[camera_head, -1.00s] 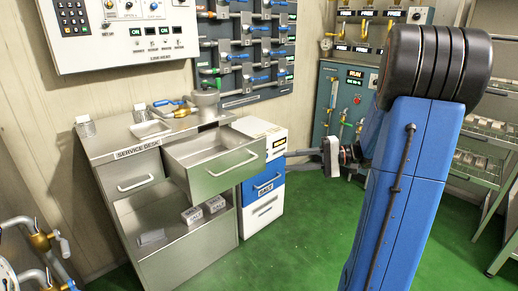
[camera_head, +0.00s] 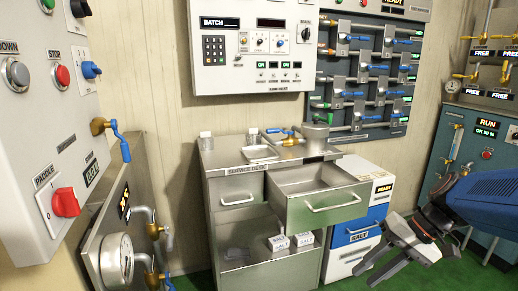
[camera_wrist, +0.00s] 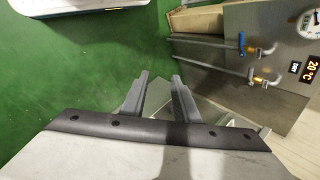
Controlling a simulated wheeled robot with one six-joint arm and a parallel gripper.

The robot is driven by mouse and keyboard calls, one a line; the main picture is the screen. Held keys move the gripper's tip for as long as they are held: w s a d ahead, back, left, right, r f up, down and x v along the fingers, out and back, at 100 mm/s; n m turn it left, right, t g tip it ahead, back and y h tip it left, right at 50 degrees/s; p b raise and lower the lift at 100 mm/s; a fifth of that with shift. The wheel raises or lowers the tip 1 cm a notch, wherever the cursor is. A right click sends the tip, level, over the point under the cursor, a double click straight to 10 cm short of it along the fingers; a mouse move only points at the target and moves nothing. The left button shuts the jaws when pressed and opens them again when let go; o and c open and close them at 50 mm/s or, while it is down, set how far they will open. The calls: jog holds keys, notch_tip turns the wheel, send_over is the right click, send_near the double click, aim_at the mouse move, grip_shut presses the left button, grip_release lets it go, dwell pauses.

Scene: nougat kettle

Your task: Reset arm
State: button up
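My gripper (camera_head: 385,262) is at the lower right of the head view, in front of the white and blue drawer cabinet. Its two grey fingers stand apart. In the wrist view my gripper (camera_wrist: 160,92) shows with a gap between the fingers and nothing held. Green floor and a grey metal surface lie beyond the fingertips.
The service desk (camera_head: 231,171) has its upper right drawer (camera_head: 318,200) pulled out. Salt boxes (camera_head: 279,242) sit on its lower shelf. A control panel (camera_head: 40,120) with a red switch stands close at the left. A valve board (camera_head: 365,75) hangs behind.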

jog(key=s+d+n+t+h, duration=0.2)
jog(key=s+n+t+h, duration=0.1)
jog(key=s+h, duration=0.3)
jog(key=shift+s+d+t+h, duration=0.25)
jog(key=shift+s+t+h, duration=0.2)
jog(key=shift+s, duration=0.6)
jog(key=shift+r, duration=0.1)
